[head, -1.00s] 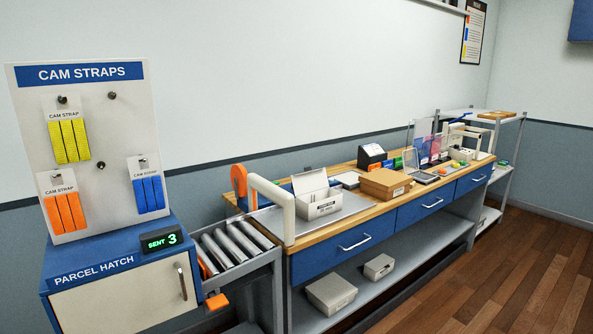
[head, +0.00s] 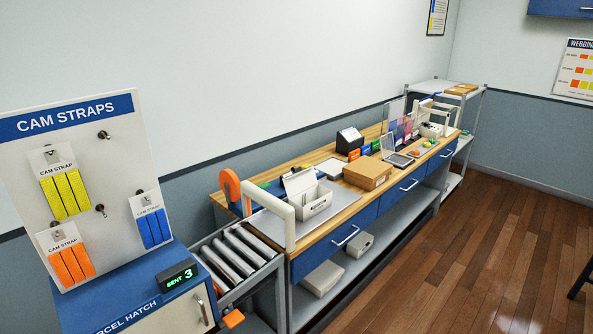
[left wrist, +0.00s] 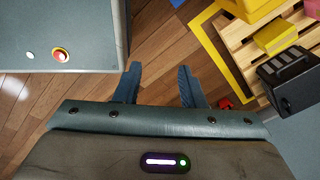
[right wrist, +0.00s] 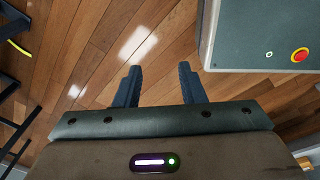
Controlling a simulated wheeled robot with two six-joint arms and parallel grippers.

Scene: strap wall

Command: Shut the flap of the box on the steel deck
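A white box (head: 314,205) with a label on its front stands on the grey steel deck (head: 270,228) at the left end of the workbench. Its flap (head: 299,184) stands up and open at the back left. Neither gripper shows in the head view. In the left wrist view my left gripper (left wrist: 157,84) is open and empty above the floor. In the right wrist view my right gripper (right wrist: 160,84) is open and empty above the floor.
A white arch (head: 289,212) rises at the deck's front left, beside a roller conveyor (head: 235,250). A cardboard box (head: 368,173) stands to the right. The parcel hatch (head: 170,318) and strap board (head: 120,170) are at left.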

